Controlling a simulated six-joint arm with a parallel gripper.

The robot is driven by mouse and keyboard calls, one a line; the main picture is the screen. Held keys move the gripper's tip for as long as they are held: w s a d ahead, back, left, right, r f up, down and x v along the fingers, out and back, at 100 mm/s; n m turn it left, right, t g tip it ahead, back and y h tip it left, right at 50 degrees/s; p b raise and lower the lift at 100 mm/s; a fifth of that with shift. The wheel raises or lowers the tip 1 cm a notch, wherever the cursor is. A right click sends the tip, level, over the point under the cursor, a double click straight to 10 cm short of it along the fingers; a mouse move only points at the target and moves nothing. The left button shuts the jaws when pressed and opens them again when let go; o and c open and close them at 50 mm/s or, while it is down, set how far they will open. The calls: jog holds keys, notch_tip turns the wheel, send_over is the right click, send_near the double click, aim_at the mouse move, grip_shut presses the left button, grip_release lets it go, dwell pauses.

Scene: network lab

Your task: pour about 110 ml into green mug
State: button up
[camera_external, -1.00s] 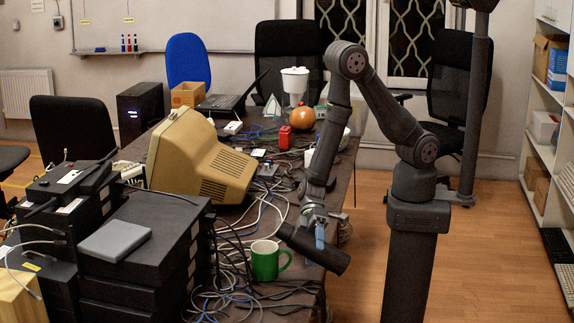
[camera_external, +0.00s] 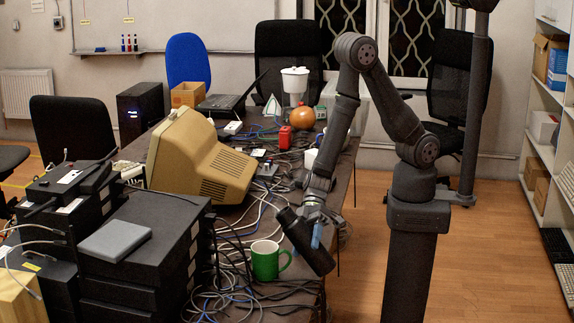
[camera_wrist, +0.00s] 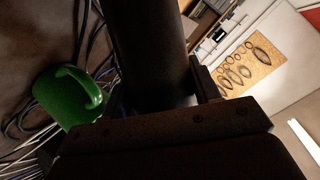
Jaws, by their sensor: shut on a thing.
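The green mug (camera_external: 266,262) stands upright on the cluttered table near its front edge, and its rim is white inside. In the wrist view the mug (camera_wrist: 62,100) is at the left, with its handle toward the bottle. My gripper (camera_external: 317,226) is shut on a dark cylindrical bottle (camera_external: 303,240) just right of the mug. The bottle is tilted, its narrower end up and left, its wider end down and right, apart from the mug. In the wrist view the bottle (camera_wrist: 148,45) fills the middle. No liquid is visible, and the mug's contents are hidden.
Loose cables (camera_external: 235,298) lie around the mug. A stack of black boxes (camera_external: 140,270) stands at the left. A beige monitor (camera_external: 205,165) sits behind the mug. A red object (camera_external: 285,138) and an orange ball-like object (camera_external: 302,118) are farther back.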

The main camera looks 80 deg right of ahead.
aim_at(306, 225)
jog(key=shift+s+f+n+t, duration=0.1)
jog(key=shift+f+n+t, duration=0.4)
jog(key=shift+f+n, duration=0.1)
jog(key=shift+r+n+t, duration=0.2)
jog(key=shift+n+t, duration=0.8)
jog(key=shift+r, duration=0.35)
jog(key=shift+n+t, duration=0.6)
jog(key=shift+n, duration=0.1)
jog(key=shift+w+r, duration=0.15)
jog(key=shift+r, duration=1.15)
jog(key=shift+w+r, duration=0.15)
jog(key=shift+r, duration=1.15)
